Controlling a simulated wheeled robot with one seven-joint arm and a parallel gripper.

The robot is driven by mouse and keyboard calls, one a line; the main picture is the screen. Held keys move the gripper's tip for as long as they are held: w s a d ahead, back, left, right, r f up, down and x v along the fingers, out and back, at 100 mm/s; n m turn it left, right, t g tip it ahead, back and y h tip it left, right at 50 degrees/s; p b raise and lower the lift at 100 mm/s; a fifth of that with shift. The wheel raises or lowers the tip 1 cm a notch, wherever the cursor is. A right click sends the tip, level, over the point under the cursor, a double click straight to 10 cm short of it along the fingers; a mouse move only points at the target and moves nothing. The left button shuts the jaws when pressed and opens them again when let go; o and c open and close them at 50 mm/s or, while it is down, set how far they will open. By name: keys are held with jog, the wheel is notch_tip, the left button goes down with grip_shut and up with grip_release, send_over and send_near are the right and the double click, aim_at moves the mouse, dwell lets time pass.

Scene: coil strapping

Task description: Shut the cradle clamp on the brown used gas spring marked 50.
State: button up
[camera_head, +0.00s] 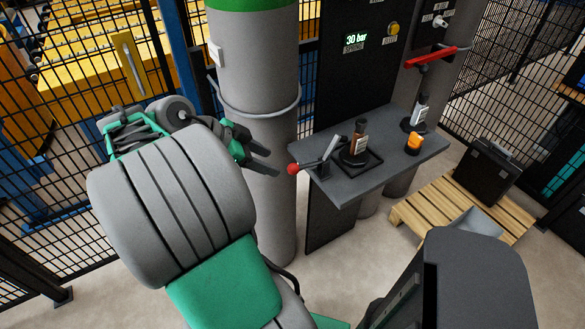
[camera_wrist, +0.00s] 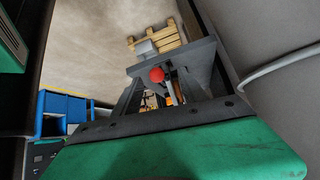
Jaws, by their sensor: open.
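The brown used gas spring (camera_head: 357,138) stands upright in a dark cradle on the grey shelf, with a pale label whose marking is too small to read. The cradle clamp's grey lever (camera_head: 325,154) rises at a slant left of the spring and is apart from it. A red ball knob (camera_head: 293,169) is at the shelf's left edge. My gripper (camera_head: 276,163) is open and empty, just left of the knob. In the wrist view the red knob (camera_wrist: 157,75) shows ahead between my fingers; the spring is mostly hidden there.
The grey shelf (camera_head: 400,165) also holds an orange item (camera_head: 414,143) and a second labelled cylinder (camera_head: 419,113) under a red handle (camera_head: 430,56). A thick grey column (camera_head: 255,60) stands close behind my gripper. A pallet (camera_head: 425,208) with a black case (camera_head: 488,170) is at right.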

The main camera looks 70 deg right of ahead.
aim_at(289, 167)
jog(key=shift+s+d+m, duration=0.2)
jog(key=shift+s+m, duration=0.4)
jog(key=shift+s, duration=0.3)
jog(key=x, duration=0.7)
jog(key=shift+s, duration=0.25)
jog(key=shift+c, duration=0.3)
grip_shut()
